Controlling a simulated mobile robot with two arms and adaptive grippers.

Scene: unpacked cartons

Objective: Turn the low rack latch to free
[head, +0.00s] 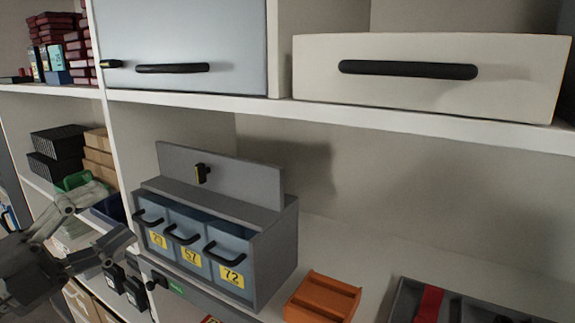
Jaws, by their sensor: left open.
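A grey rack (275,250) with three small drawers stands on the shelf. I cannot tell for certain which of these is the low rack latch. My left gripper (108,216) is at the lower left, open and empty, its fingers apart to the left of the rack and both latches. My right gripper is out of view.
An orange tray (322,298) and a dark tray (465,311) with a red item are right of the rack. Above are a pale door (190,35) and a cream drawer (420,92) with black handles. Boxes fill shelves at left. The shelf behind the trays is clear.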

